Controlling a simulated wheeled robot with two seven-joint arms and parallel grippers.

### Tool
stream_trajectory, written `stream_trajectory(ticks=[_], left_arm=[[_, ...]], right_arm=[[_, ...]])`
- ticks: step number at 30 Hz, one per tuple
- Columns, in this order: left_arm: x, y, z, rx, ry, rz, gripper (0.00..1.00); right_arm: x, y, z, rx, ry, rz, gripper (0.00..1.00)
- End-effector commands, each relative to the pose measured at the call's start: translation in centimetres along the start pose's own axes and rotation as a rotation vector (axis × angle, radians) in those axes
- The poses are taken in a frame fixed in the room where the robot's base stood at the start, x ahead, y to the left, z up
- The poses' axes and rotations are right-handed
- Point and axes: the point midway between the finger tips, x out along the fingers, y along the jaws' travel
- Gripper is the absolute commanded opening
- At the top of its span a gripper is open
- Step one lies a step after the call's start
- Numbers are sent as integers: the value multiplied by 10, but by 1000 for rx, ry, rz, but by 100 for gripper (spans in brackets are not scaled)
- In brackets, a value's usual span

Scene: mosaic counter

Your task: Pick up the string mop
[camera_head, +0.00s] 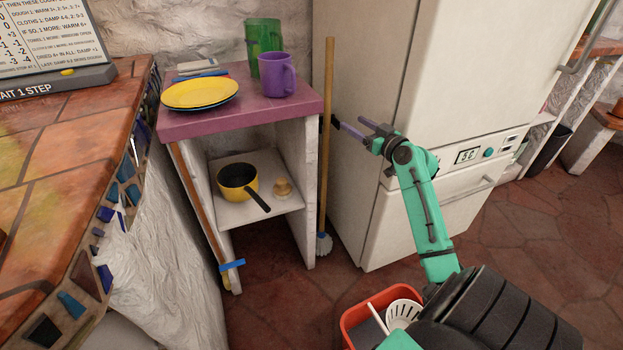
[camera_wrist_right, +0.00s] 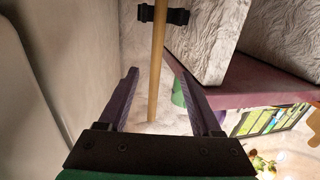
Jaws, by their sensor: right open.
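The string mop (camera_head: 326,190) stands upright in the gap between the small shelf unit and the fridge. It has a long wooden handle and a whitish head (camera_head: 324,243) near the floor. A dark clip (camera_wrist_right: 163,15) shows at the handle. My right gripper (camera_head: 350,124) is open and empty, just right of the handle, with its purple fingers pointing at it. In the right wrist view the handle (camera_wrist_right: 157,55) runs between the two open fingers (camera_wrist_right: 160,74), seemingly just beyond their tips. My left gripper is out of view.
The purple-topped shelf unit (camera_head: 220,122) holds yellow plates, a purple mug (camera_head: 277,75) and a green cup; a yellow pan (camera_head: 237,182) sits below. The white fridge (camera_head: 360,60) stands close on the right. A blue-ended stick (camera_head: 232,265) leans left. A red bucket (camera_head: 352,318) stands in front.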

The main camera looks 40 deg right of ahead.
Motion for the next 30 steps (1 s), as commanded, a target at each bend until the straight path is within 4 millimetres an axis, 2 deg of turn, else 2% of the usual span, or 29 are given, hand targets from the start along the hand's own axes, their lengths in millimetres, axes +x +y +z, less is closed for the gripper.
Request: stream_trajectory(ticks=[1,4,12,17,23,25,30], left_arm=[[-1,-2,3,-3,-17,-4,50],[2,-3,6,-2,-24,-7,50],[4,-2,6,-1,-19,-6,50],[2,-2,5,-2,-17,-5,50],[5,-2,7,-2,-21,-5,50],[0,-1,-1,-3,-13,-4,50],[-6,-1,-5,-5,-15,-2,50]], right_arm=[[1,6,-10,6,15,4,66],[15,8,-13,8,24,5,66],[79,8,-12,9,22,7,66],[95,7,-12,8,20,6,66],[126,6,-18,9,22,7,66],[135,6,-16,9,21,7,66],[144,6,-17,5,19,6,66]])
